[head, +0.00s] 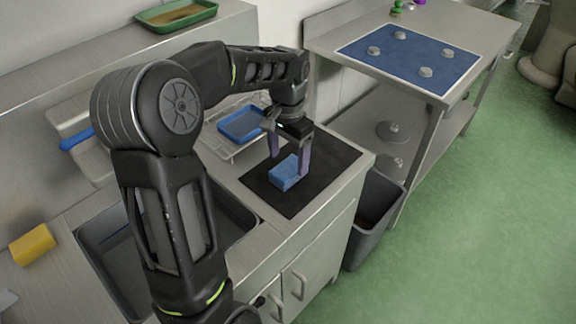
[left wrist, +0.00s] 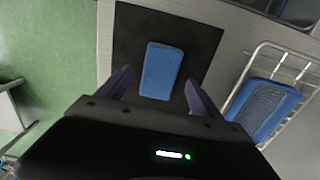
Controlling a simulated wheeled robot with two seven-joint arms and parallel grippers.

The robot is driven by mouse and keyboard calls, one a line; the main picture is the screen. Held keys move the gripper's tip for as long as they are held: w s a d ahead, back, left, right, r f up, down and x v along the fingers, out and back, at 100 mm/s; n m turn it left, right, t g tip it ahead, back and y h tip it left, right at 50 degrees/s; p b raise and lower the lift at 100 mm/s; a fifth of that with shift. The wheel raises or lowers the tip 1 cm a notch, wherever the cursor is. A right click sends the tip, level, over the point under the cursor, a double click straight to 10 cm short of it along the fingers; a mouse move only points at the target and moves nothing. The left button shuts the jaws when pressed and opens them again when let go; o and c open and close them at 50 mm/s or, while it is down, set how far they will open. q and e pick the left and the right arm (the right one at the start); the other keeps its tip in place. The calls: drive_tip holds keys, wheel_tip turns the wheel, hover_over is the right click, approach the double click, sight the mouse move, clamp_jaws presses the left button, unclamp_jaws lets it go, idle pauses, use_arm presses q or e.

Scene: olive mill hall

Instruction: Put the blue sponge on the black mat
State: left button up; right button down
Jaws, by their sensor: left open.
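The blue sponge (head: 284,173) rests on the black mat (head: 318,186) on the counter, inside the mat's edges. In the left wrist view the sponge (left wrist: 161,70) lies on the mat (left wrist: 135,22) between and just ahead of the fingertips. My left gripper (head: 289,160) is above the mat with its purple fingers spread, one on each side of the sponge. In the left wrist view the gripper (left wrist: 157,84) shows a gap on both sides of the sponge. My right gripper is not in view.
A wire rack with a blue tray (head: 241,124) stands beside the mat. A sink (head: 107,245) and a yellow sponge (head: 32,244) are at the left. A grey bin (head: 372,212) stands on the floor. A steel table with a blue mat (head: 385,68) stands at the back right.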

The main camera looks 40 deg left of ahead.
sight(288, 168)
use_arm(q)
wheel_tip(288, 168, up, 8)
drive_tip(key=shift+d+f, duration=0.1)
idle(0.8)
